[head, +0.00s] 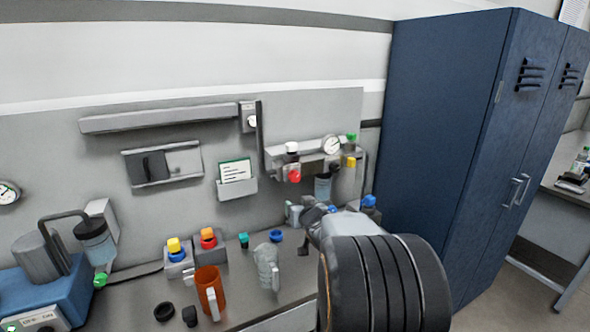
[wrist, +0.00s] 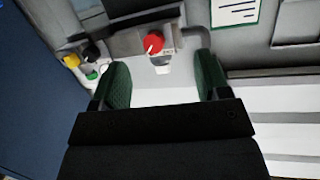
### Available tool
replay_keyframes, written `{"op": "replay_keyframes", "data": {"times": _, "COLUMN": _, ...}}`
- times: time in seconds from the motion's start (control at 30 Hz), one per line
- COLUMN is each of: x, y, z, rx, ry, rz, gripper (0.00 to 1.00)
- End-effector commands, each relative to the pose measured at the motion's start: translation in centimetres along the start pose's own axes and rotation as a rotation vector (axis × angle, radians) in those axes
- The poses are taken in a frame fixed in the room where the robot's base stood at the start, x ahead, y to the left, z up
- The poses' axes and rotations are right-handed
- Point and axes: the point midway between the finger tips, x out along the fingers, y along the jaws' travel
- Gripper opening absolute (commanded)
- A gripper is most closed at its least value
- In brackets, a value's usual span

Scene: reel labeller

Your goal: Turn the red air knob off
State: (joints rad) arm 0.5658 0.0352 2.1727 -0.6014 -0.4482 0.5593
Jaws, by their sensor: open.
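The red air knob (head: 294,175) is on the wall-mounted air unit, below a white knob (head: 292,147) and left of a round gauge (head: 331,145). In the wrist view, the red knob (wrist: 153,42) shows a pale pointer mark on its face. My gripper (wrist: 162,66) is open, with a green-padded finger on each side of the picture. The knob appears between the fingers but beyond their tips, apart from them. Nothing is held. In the head view my arm hides most of the gripper.
A blue cabinet (head: 440,130) stands right of the air unit. Yellow (head: 350,161) and green (head: 351,138) fittings sit beside the gauge. A card holder (head: 237,188) hangs to the left. An orange mug (head: 209,290) and a clear jug (head: 267,266) stand on the bench below.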

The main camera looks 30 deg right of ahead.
Motion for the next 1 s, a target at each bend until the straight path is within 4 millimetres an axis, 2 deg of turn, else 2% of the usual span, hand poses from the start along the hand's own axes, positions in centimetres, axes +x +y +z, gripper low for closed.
{"op": "replay_keyframes", "data": {"times": 0.03, "x": 0.6, "y": 1.4, "z": -1.0, "rx": 0.018, "ry": 0.044, "rz": -0.024, "gripper": 0.69}}
{"op": "replay_keyframes", "data": {"times": 0.13, "x": 1.4, "y": 3.2, "z": -2.0, "rx": 0.052, "ry": 0.125, "rz": -0.088, "gripper": 0.69}}
{"op": "replay_keyframes", "data": {"times": 0.37, "x": 1.9, "y": 5.1, "z": -2.8, "rx": 0.098, "ry": 0.212, "rz": -0.189, "gripper": 0.69}}
{"op": "replay_keyframes", "data": {"times": 0.57, "x": 4.1, "y": 4.8, "z": -3.5, "rx": 0.105, "ry": 0.225, "rz": -0.210, "gripper": 0.69}}
{"op": "replay_keyframes", "data": {"times": 1.0, "x": 11.8, "y": 3.3, "z": -5.4, "rx": 0.103, "ry": 0.225, "rz": -0.206, "gripper": 0.69}}
